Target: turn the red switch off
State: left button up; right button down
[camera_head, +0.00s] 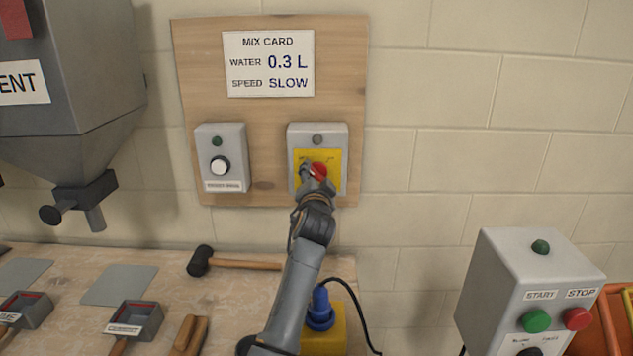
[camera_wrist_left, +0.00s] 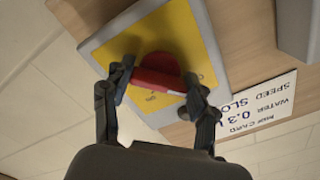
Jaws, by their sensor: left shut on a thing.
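The red switch (camera_head: 318,170) sits on a yellow plate (camera_head: 332,160) on a grey box fixed to the wooden wall board. In the left wrist view it is a round red knob with a raised bar (camera_wrist_left: 158,80). My left gripper (camera_head: 313,178) reaches up to it from below and covers part of it in the head view. Its two fingers (camera_wrist_left: 158,92) are closed on the ends of the bar. Small markings on the yellow plate are too small to read surely. The round lamp (camera_head: 317,140) above the plate looks grey. My right gripper is out of view.
A second grey box with a white knob (camera_head: 219,166) and green lamp is left of the switch. A mix card (camera_head: 268,64) hangs above. A hammer (camera_head: 230,262) lies on the bench below. A start/stop box (camera_head: 520,290) stands at right.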

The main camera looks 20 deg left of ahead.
pick_arm(q)
jog(key=shift+f, duration=0.1)
dwell(0.3)
jog(key=o, duration=1.2)
jog(key=shift+c, duration=0.2)
jog(key=v, duration=0.7)
jog(key=shift+s, duration=0.3)
jog(key=shift+d, duration=0.1)
